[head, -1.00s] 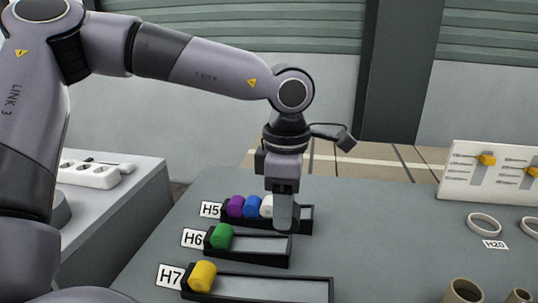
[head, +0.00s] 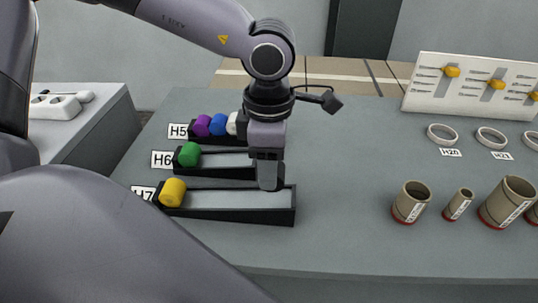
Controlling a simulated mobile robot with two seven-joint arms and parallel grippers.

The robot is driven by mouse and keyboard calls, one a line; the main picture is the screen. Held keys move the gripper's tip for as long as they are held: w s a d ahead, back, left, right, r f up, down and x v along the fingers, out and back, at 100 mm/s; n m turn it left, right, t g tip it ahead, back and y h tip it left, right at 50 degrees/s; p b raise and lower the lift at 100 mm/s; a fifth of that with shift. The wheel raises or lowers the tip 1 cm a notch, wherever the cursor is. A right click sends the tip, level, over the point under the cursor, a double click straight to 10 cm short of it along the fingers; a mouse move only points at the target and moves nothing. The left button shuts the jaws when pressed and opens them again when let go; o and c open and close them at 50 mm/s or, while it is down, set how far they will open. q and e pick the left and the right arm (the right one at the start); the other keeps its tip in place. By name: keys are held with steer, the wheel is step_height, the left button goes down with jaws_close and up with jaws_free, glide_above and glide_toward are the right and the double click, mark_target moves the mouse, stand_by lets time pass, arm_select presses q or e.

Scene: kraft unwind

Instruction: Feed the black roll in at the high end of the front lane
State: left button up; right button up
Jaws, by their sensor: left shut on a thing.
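The front lane H7 (head: 225,207) is a sloped black tray with a grey floor, its right end the taller one. A yellow roll (head: 173,193) lies at its low left end. My left gripper (head: 268,183) points down over the right, high end of this lane. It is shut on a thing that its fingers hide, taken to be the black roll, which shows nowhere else. Whether it touches the lane floor I cannot tell. My right gripper is not in view.
Lane H6 (head: 228,164) behind holds a green roll (head: 189,154). Lane H5 behind it holds purple (head: 202,125), blue (head: 218,124) and white (head: 232,123) rolls. Cardboard tubes (head: 411,201) and white rings (head: 441,134) stand at the right. The table between is clear.

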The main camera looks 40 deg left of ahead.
arm_select(q)
steer(key=shift+f, duration=0.7)
steer(key=shift+f, duration=0.1)
steer(key=shift+f+b, duration=1.25)
steer(key=shift+b, duration=0.5)
steer(key=o, duration=1.4)
steer(key=shift+o, duration=0.2)
steer(key=shift+r, duration=0.15)
